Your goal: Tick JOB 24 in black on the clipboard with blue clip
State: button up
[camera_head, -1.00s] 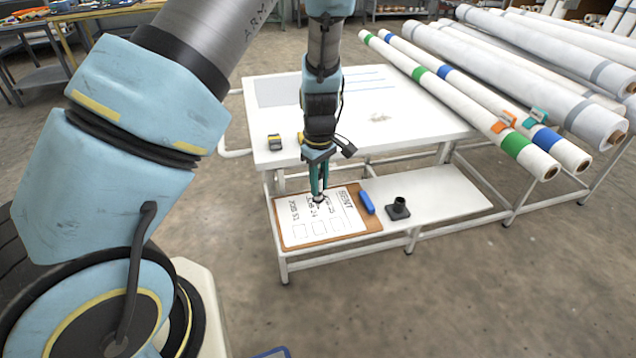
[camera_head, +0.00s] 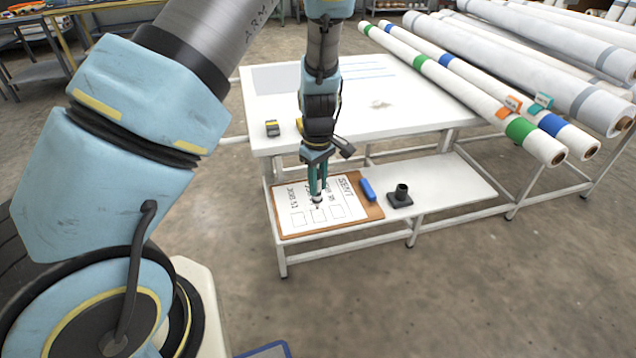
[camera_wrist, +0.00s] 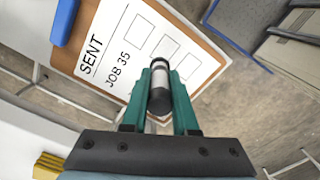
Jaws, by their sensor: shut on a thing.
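The clipboard (camera_head: 282,233) with a blue clip (camera_head: 367,189) lies on the low white shelf. Its sheet is headed SENT, with job labels and a row of three boxes. In the wrist view JOB 35 (camera_wrist: 118,69) reads clearly; JOB 51 (camera_head: 293,193) is at the left in the head view. The middle label is mostly hidden behind my gripper. My gripper (camera_head: 318,190) is shut on a marker (camera_wrist: 160,82) with a white band and dark end. The marker points down near the middle box (camera_head: 317,214); I cannot tell whether its tip touches the paper. The visible boxes look empty.
A black holder (camera_head: 400,197) stands on the shelf right of the clip. Long wrapped rolls (camera_head: 470,90) lie on a rack at right. The shelf's right part is clear.

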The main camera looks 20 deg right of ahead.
grip_shut()
jog(key=shift+s+p, duration=0.1)
jog(key=shift+p, duration=0.3)
dwell(0.6)
jog(key=shift+d+f+b, duration=0.1)
jog(key=shift+f+b, duration=0.3)
jog(key=shift+f, duration=0.25)
dwell(1.0)
jog(key=shift+s, duration=0.1)
jog(key=shift+s+a, duration=0.25)
jog(key=shift+a, duration=0.25)
jog(key=shift+s, duration=0.1)
dwell(0.4)
jog(key=shift+s+d+r+p, duration=0.1)
jog(key=shift+s+d+p, duration=0.2)
jog(key=shift+s+p, duration=0.1)
jog(key=shift+s+p, duration=0.1)
jog(key=shift+p, duration=0.2)
dwell(1.8)
